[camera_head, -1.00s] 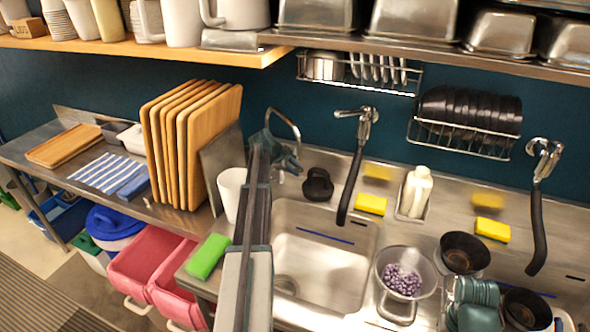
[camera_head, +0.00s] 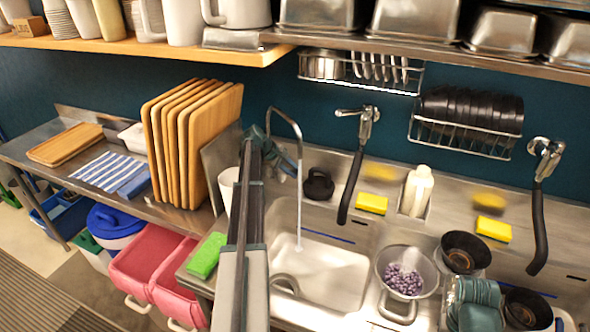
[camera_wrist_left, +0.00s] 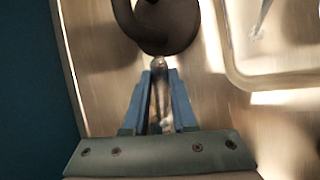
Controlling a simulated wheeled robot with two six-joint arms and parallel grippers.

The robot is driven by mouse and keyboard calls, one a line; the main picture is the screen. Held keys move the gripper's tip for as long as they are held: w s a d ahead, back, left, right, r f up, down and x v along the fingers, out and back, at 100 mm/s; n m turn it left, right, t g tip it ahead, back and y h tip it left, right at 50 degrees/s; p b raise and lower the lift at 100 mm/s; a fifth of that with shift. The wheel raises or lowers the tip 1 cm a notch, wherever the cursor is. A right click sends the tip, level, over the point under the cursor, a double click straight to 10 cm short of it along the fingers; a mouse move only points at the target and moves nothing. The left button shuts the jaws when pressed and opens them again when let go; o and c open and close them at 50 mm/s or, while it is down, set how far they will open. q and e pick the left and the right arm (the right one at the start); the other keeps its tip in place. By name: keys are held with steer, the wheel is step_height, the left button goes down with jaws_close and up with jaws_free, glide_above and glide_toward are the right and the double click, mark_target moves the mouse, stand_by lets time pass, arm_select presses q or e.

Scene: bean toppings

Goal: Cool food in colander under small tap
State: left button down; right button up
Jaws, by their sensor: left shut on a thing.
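The small tap (camera_head: 291,117) stands at the back left of the sink, with a curved metal spout. A thin stream of water (camera_head: 299,205) falls from it into the left basin (camera_head: 325,270). My left gripper (camera_head: 268,148) is at the tap's base. In the left wrist view its fingers (camera_wrist_left: 160,95) are shut on a small metal lever, the tap handle (camera_wrist_left: 159,75). The metal colander (camera_head: 425,262) holds purple beans (camera_head: 403,281) and sits right of the basin, away from the water. My right gripper is not in view.
A black round object (camera_head: 318,184) stands behind the basin; yellow sponges (camera_head: 372,203) and a white bottle (camera_head: 416,192) are to its right. Black bowls (camera_head: 462,252) and teal dishes (camera_head: 477,300) crowd the colander's right. A green sponge (camera_head: 207,255) lies left of the basin.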

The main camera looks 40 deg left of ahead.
arm_select(q)
steer(key=shift+s+a+m+g+h, duration=0.3)
steer(key=shift+s+m+g+h, duration=0.4)
steer(key=shift+m, duration=0.65)
steer(key=shift+s+a+m+g+h, duration=0.3)
steer(key=shift+s+m+g+h, duration=0.35)
steer(key=shift+m, duration=0.7)
steer(key=shift+s, duration=0.15)
steer(key=c, duration=0.7)
jaws_free()
